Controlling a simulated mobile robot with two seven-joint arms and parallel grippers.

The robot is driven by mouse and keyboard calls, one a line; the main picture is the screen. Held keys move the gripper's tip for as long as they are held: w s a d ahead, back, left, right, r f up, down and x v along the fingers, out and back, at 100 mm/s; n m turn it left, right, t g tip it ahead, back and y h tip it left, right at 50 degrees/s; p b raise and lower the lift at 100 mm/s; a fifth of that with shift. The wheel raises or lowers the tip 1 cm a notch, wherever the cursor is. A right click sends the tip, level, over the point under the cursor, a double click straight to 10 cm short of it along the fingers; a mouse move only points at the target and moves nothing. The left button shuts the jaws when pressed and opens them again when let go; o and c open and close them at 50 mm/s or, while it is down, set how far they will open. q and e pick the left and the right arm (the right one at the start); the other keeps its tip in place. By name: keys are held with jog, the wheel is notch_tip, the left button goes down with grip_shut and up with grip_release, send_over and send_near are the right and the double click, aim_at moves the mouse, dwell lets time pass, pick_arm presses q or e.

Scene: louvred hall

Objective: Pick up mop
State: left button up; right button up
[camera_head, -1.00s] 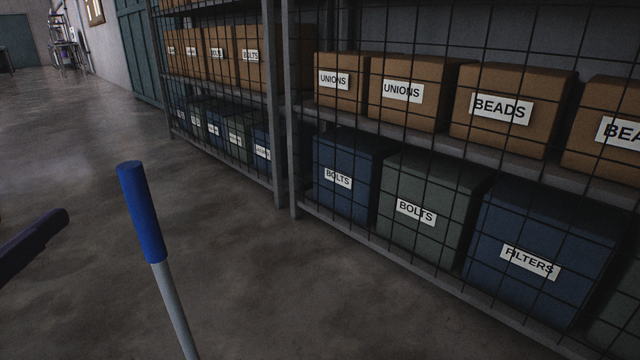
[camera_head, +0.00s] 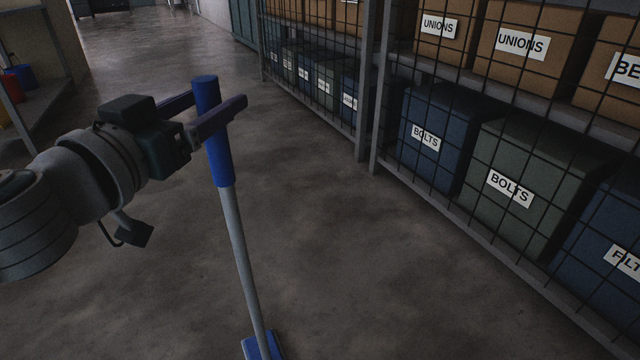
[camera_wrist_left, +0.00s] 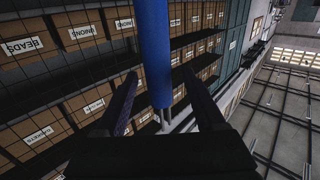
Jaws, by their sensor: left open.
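The mop stands nearly upright on the floor, with a blue grip (camera_head: 215,150), a grey pole (camera_head: 240,255) and a blue foot (camera_head: 262,346) cut by the lower picture edge. My left gripper (camera_head: 217,97) is at the upper part of the blue grip, its dark fingers open, one in front of it and one behind. In the left wrist view the blue grip (camera_wrist_left: 155,50) stands between the two spread fingers (camera_wrist_left: 160,76), with a gap visible on each side. My right gripper is not in view.
A mesh-fronted shelf rack with labelled boxes, such as a blue bolts box (camera_head: 428,140) and a green bolts box (camera_head: 515,190), lines the right. Another shelf (camera_head: 55,95) stands at the far left. Floor (camera_head: 310,215) between mop and rack is clear.

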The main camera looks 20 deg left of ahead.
pick_arm(q)
jog(key=shift+w, duration=0.45)
jog(key=shift+f, duration=0.1)
jog(key=shift+s, duration=0.1)
grip_shut()
dwell(0.9)
jog(key=shift+r, duration=0.2)
